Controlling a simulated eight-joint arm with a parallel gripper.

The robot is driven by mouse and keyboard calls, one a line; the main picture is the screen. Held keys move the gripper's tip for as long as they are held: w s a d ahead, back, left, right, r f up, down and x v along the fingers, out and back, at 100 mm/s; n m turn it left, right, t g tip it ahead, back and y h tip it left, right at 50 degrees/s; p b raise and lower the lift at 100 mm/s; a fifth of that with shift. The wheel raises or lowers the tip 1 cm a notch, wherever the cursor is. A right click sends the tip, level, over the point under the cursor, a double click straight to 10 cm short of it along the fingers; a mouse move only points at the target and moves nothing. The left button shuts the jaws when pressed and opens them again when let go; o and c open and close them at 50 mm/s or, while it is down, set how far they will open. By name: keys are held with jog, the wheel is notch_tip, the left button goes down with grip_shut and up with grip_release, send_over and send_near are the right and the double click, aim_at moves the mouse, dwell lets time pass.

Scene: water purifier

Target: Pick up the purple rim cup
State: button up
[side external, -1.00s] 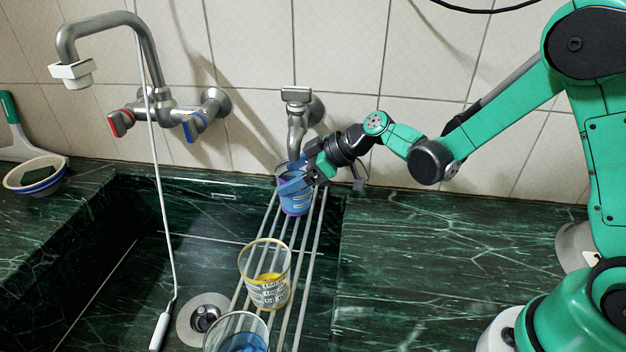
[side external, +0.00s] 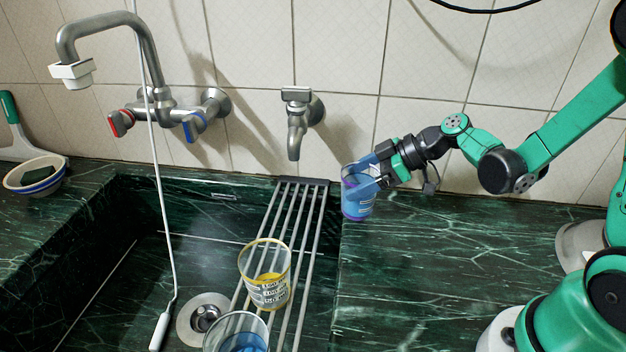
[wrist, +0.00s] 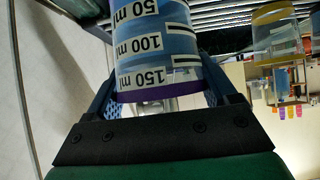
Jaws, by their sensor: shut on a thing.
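A yellow-rim cup (side external: 266,290) and a clear cup with blue inside (side external: 238,340) stand on the metal rack (side external: 302,215) over the sink. A spout (side external: 297,130) sticks out of the wall above the rack's empty far end. The right counter (side external: 440,270) is clear.

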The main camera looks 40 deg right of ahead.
aim_at(358, 171)
jog(key=shift+s+d, duration=2.2)
jog(key=r+m+t+h, duration=0.1)
jog(key=w+a+m+h, duration=0.1)
jog(key=m, duration=0.1)
jog(key=w+r+m+t+h, duration=0.1)
jog(key=m, duration=0.1)
jog(key=shift+w+a+r+t+h, duration=0.2)
jog(key=shift+r+t+h, duration=0.1)
jog(key=shift+r+h, duration=0.1)
jog(key=a+r+m+h, duration=0.3)
jog(key=r+m+h, duration=0.3)
jog(key=s+d+r+m+g+h, duration=0.5)
jog(key=r+m+g+h, duration=0.4)
jog(key=m, duration=0.7)
jog(key=shift+g+y, duration=0.4)
jog(key=shift+g, duration=0.1)
notch_tip(358, 171, down, 20)
jog(key=shift+s+d+r, duration=0.1)
